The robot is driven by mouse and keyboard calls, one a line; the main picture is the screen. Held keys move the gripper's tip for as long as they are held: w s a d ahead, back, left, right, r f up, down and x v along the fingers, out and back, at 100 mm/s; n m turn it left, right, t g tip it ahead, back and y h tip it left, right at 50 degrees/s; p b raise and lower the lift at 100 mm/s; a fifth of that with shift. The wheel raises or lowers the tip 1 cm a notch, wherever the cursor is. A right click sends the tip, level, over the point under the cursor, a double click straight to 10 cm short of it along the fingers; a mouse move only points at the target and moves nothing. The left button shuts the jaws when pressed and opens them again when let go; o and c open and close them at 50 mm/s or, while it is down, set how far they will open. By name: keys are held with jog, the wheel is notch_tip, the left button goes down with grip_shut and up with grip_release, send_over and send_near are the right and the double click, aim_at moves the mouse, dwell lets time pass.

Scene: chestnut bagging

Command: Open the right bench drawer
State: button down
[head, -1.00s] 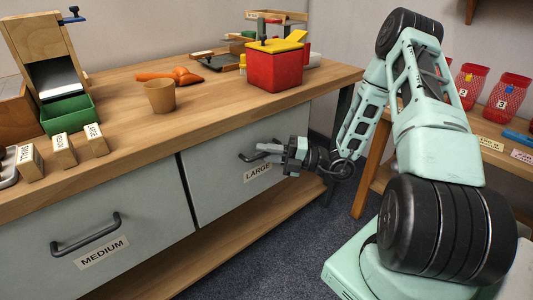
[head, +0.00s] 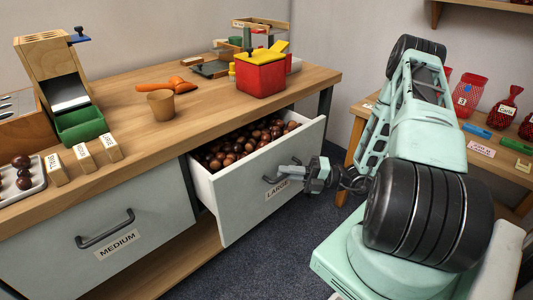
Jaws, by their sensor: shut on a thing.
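The right bench drawer (head: 240,205), with a pale front labelled LARGE, stands pulled out from the bench (head: 150,135). It is full of brown chestnuts (head: 245,145). My gripper (head: 283,176) is at the drawer's dark handle (head: 268,180) and shut on it. The fingers cover part of the handle. The left drawer (head: 105,240), labelled MEDIUM, is closed.
On the bench stand a red box with a yellow lid (head: 260,75), a brown cup (head: 160,103), a wooden chute with a green tray (head: 80,125) and small labelled blocks (head: 82,155). A side table (head: 490,170) with red net bags is at right. Grey floor lies in front.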

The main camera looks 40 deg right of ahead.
jog(key=s+p, duration=0.4)
jog(key=s, duration=1.5)
jog(key=shift+s+d, duration=0.15)
jog(key=shift+d, duration=0.25)
jog(key=c, duration=1.8)
grip_release()
jog(key=shift+o, duration=0.2)
jog(key=v, duration=1.7)
jog(key=shift+d, duration=0.15)
jog(key=shift+s+f, duration=0.1)
